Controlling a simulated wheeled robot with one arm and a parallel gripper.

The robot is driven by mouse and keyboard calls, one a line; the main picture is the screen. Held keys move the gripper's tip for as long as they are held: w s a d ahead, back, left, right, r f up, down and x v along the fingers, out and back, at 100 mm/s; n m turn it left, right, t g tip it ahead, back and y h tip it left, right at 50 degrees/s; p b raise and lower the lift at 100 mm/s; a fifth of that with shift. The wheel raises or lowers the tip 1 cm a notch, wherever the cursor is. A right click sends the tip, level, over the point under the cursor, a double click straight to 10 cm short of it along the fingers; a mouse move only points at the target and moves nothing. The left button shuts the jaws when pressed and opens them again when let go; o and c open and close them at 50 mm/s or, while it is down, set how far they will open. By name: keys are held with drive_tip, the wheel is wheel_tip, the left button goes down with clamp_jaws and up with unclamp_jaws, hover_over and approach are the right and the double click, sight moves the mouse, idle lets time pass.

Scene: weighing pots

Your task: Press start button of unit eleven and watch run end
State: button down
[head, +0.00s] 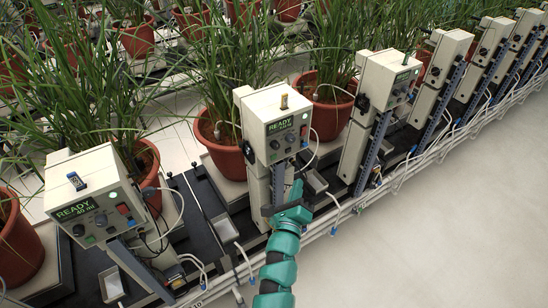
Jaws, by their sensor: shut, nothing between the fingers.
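The middle unit is a beige control box (275,125) on a post, tilted towards me. Its green display (281,127) reads READY, with a smaller line I cannot read. Its face carries dark knobs, small buttons and a red switch (303,131). A nearer beige unit (95,190) at the left reads READY 40 ml and has a red switch (123,209). Unit numbers are too small to read, so I cannot tell which is unit eleven. My gripper (283,203), on a teal arm, is shut and empty, just below the middle box and in front of its post.
Potted grassy plants stand behind the units, such as the red-brown pot (221,155). More beige units (384,85) run to the upper right. White pipes (400,166) and cables run along the row's front. The pale floor (450,230) at right is clear.

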drive_tip(key=b, duration=0.3)
approach(279, 153)
drive_tip(key=w+d, duration=0.2)
drive_tip(key=w, duration=0.1)
drive_tip(key=shift+w+r, duration=0.15)
drive_tip(key=shift+w, duration=0.35)
drive_tip(key=shift+w+a, duration=0.1)
drive_tip(key=shift+w, duration=0.05)
idle(1.6)
drive_tip(key=shift+w+a+b, duration=0.15)
drive_tip(key=shift+w+b, duration=0.05)
drive_tip(key=shift+b, duration=0.2)
drive_tip(key=shift+w+a, duration=0.25)
drive_tip(key=shift+w, duration=0.05)
idle(0.6)
drive_tip(key=shift+s, duration=0.1)
drive_tip(key=shift+s+d, duration=0.45)
drive_tip(key=shift+s, duration=0.1)
idle(0.3)
